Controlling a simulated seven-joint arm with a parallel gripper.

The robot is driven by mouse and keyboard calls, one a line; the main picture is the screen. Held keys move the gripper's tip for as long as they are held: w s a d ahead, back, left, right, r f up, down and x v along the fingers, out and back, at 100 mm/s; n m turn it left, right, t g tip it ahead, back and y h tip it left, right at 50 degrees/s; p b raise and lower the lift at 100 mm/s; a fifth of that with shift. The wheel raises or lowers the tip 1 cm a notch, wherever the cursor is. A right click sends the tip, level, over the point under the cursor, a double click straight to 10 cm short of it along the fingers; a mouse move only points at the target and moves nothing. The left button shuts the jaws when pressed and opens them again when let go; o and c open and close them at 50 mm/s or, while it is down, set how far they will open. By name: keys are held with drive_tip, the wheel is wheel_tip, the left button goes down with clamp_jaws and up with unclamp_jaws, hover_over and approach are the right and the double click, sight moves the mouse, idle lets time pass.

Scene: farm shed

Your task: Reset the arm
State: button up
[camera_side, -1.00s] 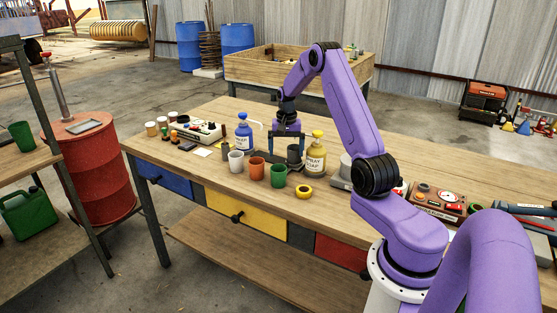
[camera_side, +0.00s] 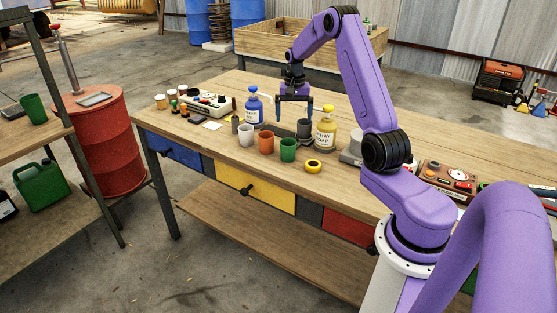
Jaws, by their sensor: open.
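My gripper (camera_side: 294,116) hangs over the middle of the workbench (camera_side: 350,140), pointing down. Its two fingers are apart with nothing between them. I cannot tell the exact gap above the dark cup. My purple arm bends up and over from the right side of the bench.
A white cup (camera_side: 246,135), an orange cup (camera_side: 266,143), a green cup (camera_side: 288,150) and a yellow ring (camera_side: 313,166) stand along the front. A control panel (camera_side: 206,105) lies left, a gauge box (camera_side: 447,180) right. A wooden crate (camera_side: 270,52) stands behind.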

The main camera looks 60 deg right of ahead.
drive_tip(key=s+a+r+n, duration=0.2)
drive_tip(key=a+n, duration=0.2)
drive_tip(key=a, duration=0.6)
drive_tip(key=s+a+r+n, duration=0.1)
drive_tip(key=a+r+n, duration=0.2)
drive_tip(key=a, duration=0.6)
drive_tip(key=s+a+r+n, duration=0.2)
drive_tip(key=a+n, duration=0.2)
drive_tip(key=a, duration=0.6)
drive_tip(key=s+a+r+n, duration=0.2)
drive_tip(key=s+a+n, duration=0.5)
drive_tip(key=s, duration=0.6)
drive_tip(key=s+a+f+n, duration=0.1)
drive_tip(key=s+n, duration=0.5)
drive_tip(key=s, duration=0.7)
drive_tip(key=shift+s, duration=0.2)
